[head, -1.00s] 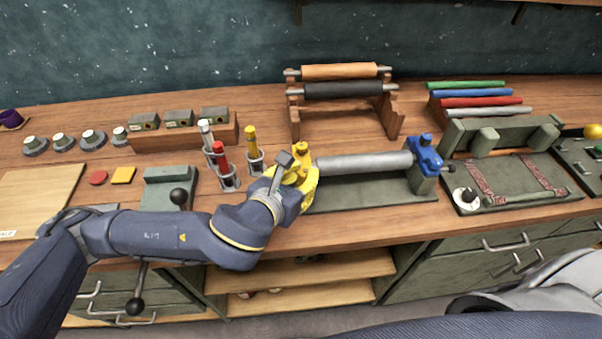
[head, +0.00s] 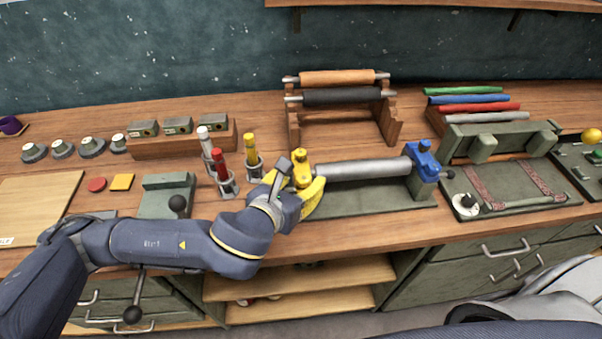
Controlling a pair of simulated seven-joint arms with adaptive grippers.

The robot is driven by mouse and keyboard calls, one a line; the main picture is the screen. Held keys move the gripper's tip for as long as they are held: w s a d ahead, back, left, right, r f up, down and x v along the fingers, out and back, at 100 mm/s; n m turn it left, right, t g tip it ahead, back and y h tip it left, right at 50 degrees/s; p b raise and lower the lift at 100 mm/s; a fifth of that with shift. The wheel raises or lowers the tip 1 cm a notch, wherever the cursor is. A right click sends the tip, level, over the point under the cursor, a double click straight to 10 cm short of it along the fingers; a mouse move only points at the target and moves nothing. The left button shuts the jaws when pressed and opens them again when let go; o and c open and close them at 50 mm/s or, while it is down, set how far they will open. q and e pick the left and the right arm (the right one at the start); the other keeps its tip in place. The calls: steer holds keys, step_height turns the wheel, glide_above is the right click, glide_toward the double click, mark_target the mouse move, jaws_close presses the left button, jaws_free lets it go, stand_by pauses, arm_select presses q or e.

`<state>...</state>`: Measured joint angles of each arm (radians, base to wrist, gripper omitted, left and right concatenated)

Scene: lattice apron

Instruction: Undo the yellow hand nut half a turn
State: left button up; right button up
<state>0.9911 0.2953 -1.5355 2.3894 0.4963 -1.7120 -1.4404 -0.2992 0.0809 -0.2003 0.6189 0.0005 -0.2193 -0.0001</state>
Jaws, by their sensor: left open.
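The yellow hand nut (head: 301,154) stands on top of the yellow end block (head: 302,173) at the left end of a grey roller (head: 362,168). The roller lies over a green-grey base (head: 375,198). A similar blue nut (head: 425,145) tops the blue block at the right end. My left gripper (head: 303,174) is open, its yellow fingers spread on the near side of the yellow block. The nut shows clear above the fingers; part of the block is hidden. I cannot tell whether a finger touches the block. My right gripper is out of view.
Red, white and yellow-capped tubes (head: 252,152) stand in holders just left of the yellow block. A wooden rack (head: 390,125) with orange and black rolls is behind. A green-grey tray (head: 525,202) lies to the right. The bench's front edge runs below my gripper.

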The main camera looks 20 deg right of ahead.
arm_select(q)
step_height(320, 180, up, 10)
stand_by(0.6)
steer(key=shift+f, duration=0.1)
steer(key=shift+c, duration=0.7)
steer(key=shift+m+t, duration=0.6)
steer(key=shift+t, duration=0.1)
steer(key=w+r, duration=0.1)
steer(key=r, duration=0.1)
steer(key=w+r, duration=0.1)
steer(key=r, duration=0.4)
steer(key=shift+w+a, duration=0.3)
steer(key=shift+w, duration=0.1)
steer(key=shift+c, duration=0.7)
step_height(320, 180, up, 3)
steer(key=w+m+y, duration=0.1)
steer(key=w, duration=0.1)
steer(key=m+g+y, duration=0.3)
steer(key=g+y, duration=0.1)
steer(key=g, duration=0.6)
glide_toward(301, 182)
steer(key=x, duration=0.6)
steer(key=w+x, duration=0.1)
steer(key=x, duration=0.3)
steer(key=shift+d+r, duration=0.25)
